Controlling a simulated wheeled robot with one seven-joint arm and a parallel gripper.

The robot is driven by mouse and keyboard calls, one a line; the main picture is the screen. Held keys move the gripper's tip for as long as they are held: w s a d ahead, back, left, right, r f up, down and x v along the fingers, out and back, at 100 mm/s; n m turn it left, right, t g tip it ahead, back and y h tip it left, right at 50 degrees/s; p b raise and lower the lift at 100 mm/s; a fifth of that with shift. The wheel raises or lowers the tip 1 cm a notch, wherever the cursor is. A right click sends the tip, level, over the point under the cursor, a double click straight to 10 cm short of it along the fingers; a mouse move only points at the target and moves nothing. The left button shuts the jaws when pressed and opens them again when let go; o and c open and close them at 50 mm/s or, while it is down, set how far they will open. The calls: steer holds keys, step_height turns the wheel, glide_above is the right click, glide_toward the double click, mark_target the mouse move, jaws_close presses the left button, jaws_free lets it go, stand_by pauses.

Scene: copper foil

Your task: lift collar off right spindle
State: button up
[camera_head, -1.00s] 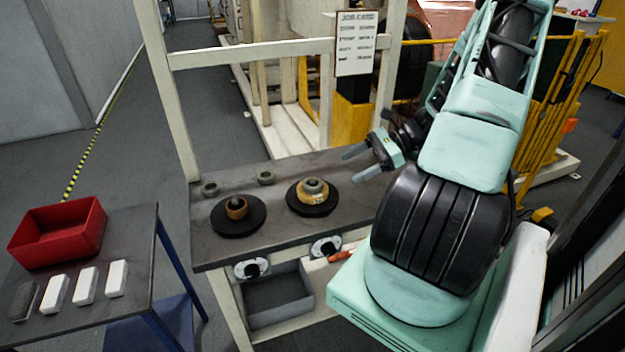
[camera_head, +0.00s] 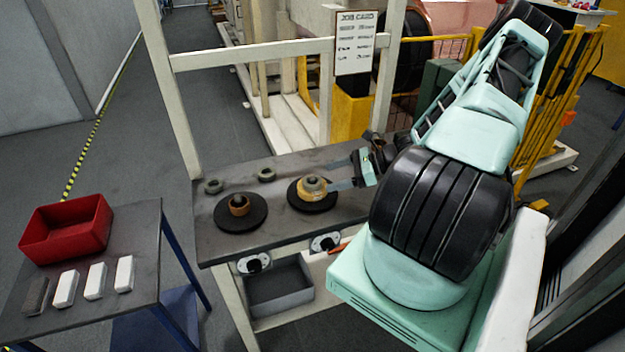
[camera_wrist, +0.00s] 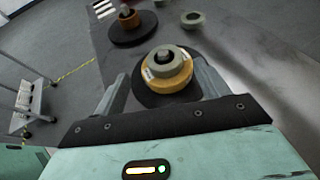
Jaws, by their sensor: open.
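The right spindle stands on a black round base (camera_head: 302,204) on the grey bench. A yellow-tan collar (camera_head: 308,192) sits around it, with a grey ring (camera_head: 315,184) on top; the wrist view shows the collar (camera_wrist: 172,84) with small pale labels and the spindle tip in the middle. My gripper (camera_head: 340,172) is open at the collar's right side in the head view. In the wrist view its two fingers (camera_wrist: 163,92) lie on either side of the collar, apart from it as far as I can tell. The left spindle carries a smaller orange-brown collar (camera_head: 239,205).
Two loose grey-green rings (camera_head: 213,187) (camera_head: 267,175) lie at the bench's back. A red bin (camera_head: 66,229) and several small blocks (camera_head: 95,281) are on the left side table. An upright frame with a printed card (camera_head: 355,43) rises behind the bench.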

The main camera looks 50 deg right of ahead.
mark_target(316, 179)
steer(key=p+x, duration=0.2)
steer(key=x, duration=0.2)
steer(key=shift+w, duration=0.35)
steer(key=shift+w+a+f, duration=0.2)
steer(key=shift+w+f, duration=0.15)
steer(key=shift+w, duration=0.05)
steer(key=c, duration=1.2)
